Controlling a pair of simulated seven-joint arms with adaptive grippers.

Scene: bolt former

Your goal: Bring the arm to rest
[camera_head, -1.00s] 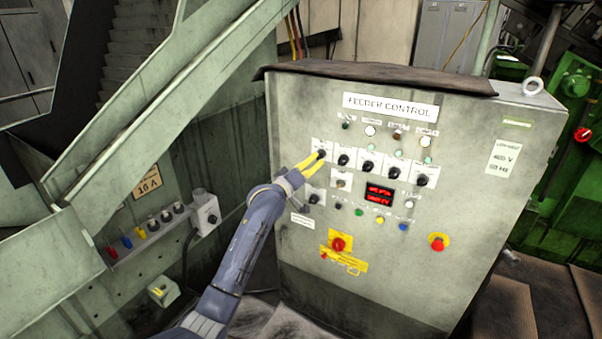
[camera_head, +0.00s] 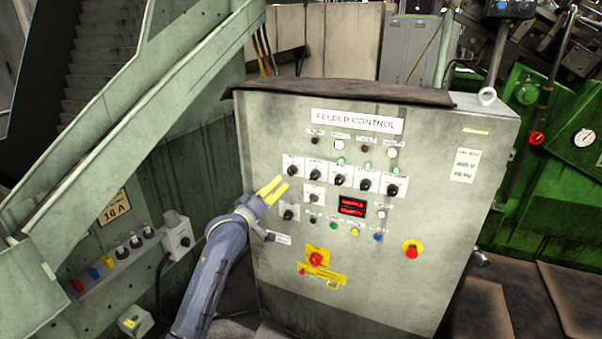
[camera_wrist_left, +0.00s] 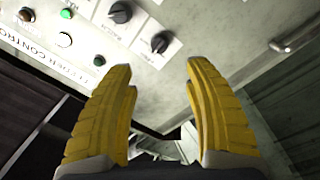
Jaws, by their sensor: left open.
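My left gripper (camera_head: 273,190) has yellow fingers and is in front of the left part of the grey feeder control cabinet (camera_head: 390,290). Its fingertips are just below and left of the leftmost black knob (camera_head: 291,171) in the upper row. In the left wrist view the two yellow fingers (camera_wrist_left: 165,95) stand apart with nothing between them. Beyond them, that view shows black knobs (camera_wrist_left: 160,42) and part of the panel. My right gripper is in neither view.
A green staircase (camera_head: 150,115) and a socket row (camera_head: 120,257) stand left. Green machinery (camera_head: 540,190) is at the right.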

